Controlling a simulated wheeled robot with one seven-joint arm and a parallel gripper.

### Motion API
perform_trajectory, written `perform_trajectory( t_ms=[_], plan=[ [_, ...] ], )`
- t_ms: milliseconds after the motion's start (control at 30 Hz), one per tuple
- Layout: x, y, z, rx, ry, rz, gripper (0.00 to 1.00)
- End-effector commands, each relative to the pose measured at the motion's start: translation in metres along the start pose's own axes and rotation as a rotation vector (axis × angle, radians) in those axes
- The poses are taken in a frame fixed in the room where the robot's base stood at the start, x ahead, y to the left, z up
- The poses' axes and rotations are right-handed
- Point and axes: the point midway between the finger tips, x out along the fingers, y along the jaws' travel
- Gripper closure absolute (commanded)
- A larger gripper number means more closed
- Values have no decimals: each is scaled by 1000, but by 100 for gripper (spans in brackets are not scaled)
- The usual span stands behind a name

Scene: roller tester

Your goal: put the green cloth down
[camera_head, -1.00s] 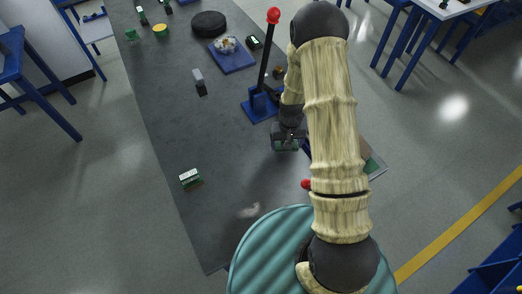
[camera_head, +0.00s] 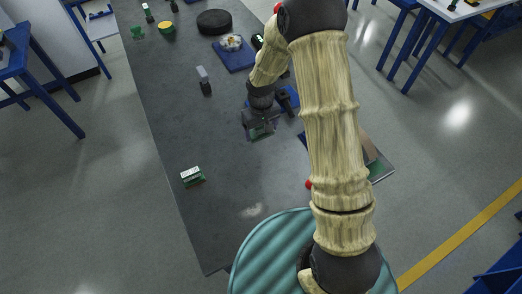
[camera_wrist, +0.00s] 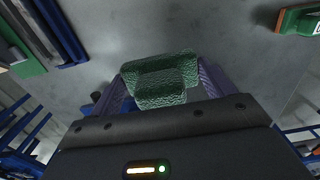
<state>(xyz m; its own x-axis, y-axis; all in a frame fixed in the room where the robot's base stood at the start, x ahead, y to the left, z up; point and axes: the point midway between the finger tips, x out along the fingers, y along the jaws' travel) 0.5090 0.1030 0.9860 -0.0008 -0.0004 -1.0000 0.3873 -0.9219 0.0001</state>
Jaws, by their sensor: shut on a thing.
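My gripper (camera_head: 262,128) is over the dark grey table (camera_head: 220,185), near its middle. It is shut on the green cloth, a small bit of which shows below the jaws in the head view (camera_head: 261,133). In the wrist view the cloth (camera_wrist: 160,78) is a folded, rough-textured green bundle between the two purple-grey fingers. The head view does not clearly show whether the cloth touches the table.
A green and white block (camera_head: 193,177) stands to the lower left. A grey block (camera_head: 204,81) stands up and left of my gripper. A blue tray (camera_head: 236,56) and a black disc (camera_head: 214,21) lie farther back.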

Motion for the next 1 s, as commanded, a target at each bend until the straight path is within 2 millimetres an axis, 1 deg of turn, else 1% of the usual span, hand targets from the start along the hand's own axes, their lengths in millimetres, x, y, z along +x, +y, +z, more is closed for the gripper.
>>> perform_trajectory(
  t_ms=[133,400,500,833,933,1000],
  plan=[
    [11,0,1,-1,-4,0,44],
    [51,0,1,1,-3,0,44],
    [57,0,0,1,-2,0,44],
    [60,0,0,1,-1,0,44],
    [68,0,1,0,-3,-1,44],
    [77,0,1,0,-4,-1,44]
  ],
)
